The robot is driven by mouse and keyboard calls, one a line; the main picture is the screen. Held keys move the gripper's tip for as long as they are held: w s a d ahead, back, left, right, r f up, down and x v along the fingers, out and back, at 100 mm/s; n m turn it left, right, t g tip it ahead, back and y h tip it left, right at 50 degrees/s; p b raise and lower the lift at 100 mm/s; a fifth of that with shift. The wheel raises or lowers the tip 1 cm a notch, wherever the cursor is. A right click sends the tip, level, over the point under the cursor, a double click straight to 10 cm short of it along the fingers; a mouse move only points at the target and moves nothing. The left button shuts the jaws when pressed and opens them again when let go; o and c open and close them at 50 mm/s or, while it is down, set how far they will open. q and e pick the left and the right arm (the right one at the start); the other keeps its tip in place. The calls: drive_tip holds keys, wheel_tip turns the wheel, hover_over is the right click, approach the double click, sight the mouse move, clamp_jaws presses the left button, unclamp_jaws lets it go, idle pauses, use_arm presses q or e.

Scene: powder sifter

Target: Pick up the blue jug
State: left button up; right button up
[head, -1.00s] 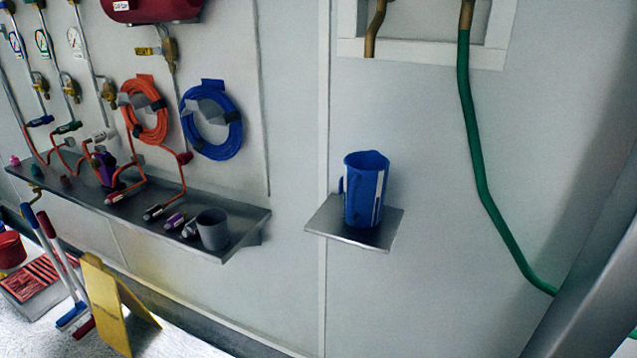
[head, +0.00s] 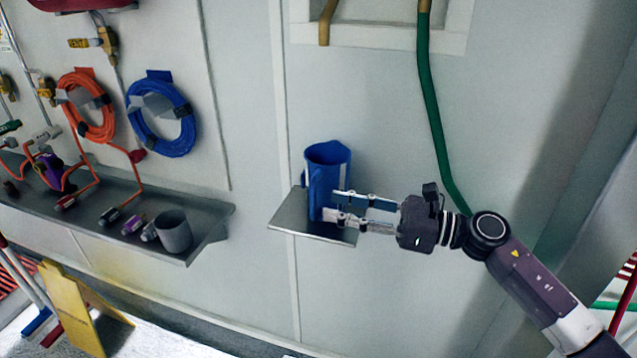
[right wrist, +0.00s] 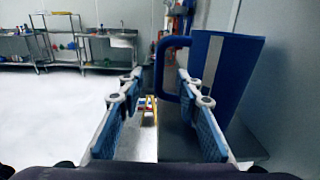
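The blue jug (head: 326,160) stands upright on a small metal wall shelf (head: 288,222). My right gripper (head: 332,203) reaches in from the right, with its fingertips in front of the jug's lower part in the head view. In the right wrist view the jug (right wrist: 228,75) is at the right, its handle (right wrist: 159,68) towards the left. My right gripper also shows there (right wrist: 160,78), its fingers apart and the handle just ahead, near the right fingertip. Whether the fingers touch the jug I cannot tell. My left gripper is not in view.
A long metal shelf (head: 95,212) at the left holds a grey cup (head: 173,232) and hose fittings. A green hose (head: 433,110) hangs on the wall behind my right arm. A yellow floor sign (head: 75,305) stands at the lower left.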

sight(317, 201)
drive_tip(key=p+x, duration=0.3)
drive_tip(key=x, duration=0.2)
drive_tip(key=shift+a+r, duration=0.15)
drive_tip(key=shift+w+a+f, duration=0.15)
drive_tip(key=shift+a+f, duration=0.1)
drive_tip(key=shift+a, duration=0.15)
clamp_jaws()
drive_tip(key=shift+r, duration=0.2)
